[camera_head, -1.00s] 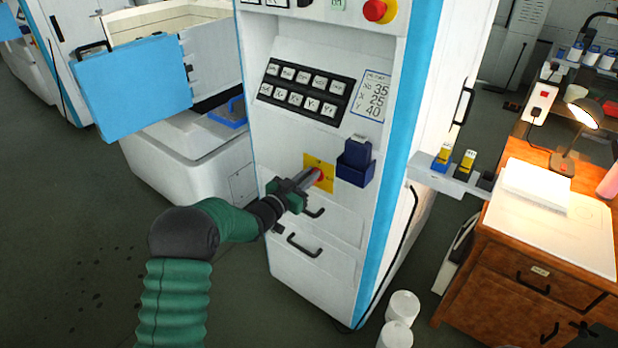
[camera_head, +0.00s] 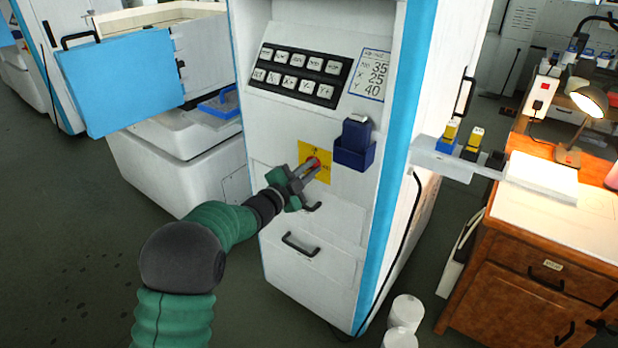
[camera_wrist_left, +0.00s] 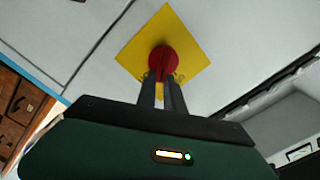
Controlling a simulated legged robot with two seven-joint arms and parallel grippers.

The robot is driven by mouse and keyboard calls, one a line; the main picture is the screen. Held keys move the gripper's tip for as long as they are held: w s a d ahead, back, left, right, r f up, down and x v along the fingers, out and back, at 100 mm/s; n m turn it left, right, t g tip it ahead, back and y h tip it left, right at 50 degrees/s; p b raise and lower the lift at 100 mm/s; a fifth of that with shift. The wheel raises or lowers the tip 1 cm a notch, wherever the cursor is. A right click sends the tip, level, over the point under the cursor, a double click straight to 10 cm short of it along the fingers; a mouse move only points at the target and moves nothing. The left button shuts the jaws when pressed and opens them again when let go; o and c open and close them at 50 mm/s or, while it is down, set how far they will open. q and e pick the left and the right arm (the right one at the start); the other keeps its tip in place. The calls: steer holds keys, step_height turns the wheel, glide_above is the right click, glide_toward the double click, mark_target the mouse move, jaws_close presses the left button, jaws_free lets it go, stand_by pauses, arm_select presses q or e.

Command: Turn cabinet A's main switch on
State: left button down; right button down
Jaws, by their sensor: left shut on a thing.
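The main switch is a red knob (camera_head: 312,163) on a yellow plate (camera_head: 325,174), low on the front of the white cabinet (camera_head: 280,125). In the left wrist view the red knob (camera_wrist_left: 163,62) sits in the middle of the yellow plate (camera_wrist_left: 184,44), which looks turned in that picture. My left gripper (camera_head: 308,170) reaches the knob from the lower left. Its two fingers (camera_wrist_left: 162,88) are shut on the knob and cover its lower part. The marks on the plate are too small to read. My right gripper is in neither view.
A dark blue holder (camera_head: 354,150) is fixed just right of the yellow plate. A black button panel (camera_head: 299,74) is above. Drawer handles (camera_head: 301,245) stick out below my gripper. White rolls (camera_head: 404,313) stand on the floor beside a wooden desk (camera_head: 520,262).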

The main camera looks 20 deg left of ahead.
arm_select(q)
steer(key=shift+s+d+f+m+b, duration=0.1)
steer(key=shift+f+m+b, duration=0.25)
steer(key=shift+m+b, duration=0.85)
steer(key=shift+w+d+f+m+b, duration=0.1)
steer(key=shift+f+m+b, duration=0.3)
steer(key=shift+m+b, duration=0.8)
steer(key=shift+s+d+f+m+b, duration=0.1)
steer(key=shift+f+m+b, duration=0.25)
steer(key=shift+m+b, duration=0.8)
steer(key=c, duration=1.5)
jaws_free()
steer(key=shift+r, duration=0.1)
steer(key=shift+o, duration=0.2)
steer(key=shift+r, duration=0.1)
steer(key=p+v, duration=0.2)
steer(key=v, duration=1.4)
steer(key=shift+s+a, duration=0.15)
steer(key=shift+s, duration=0.25)
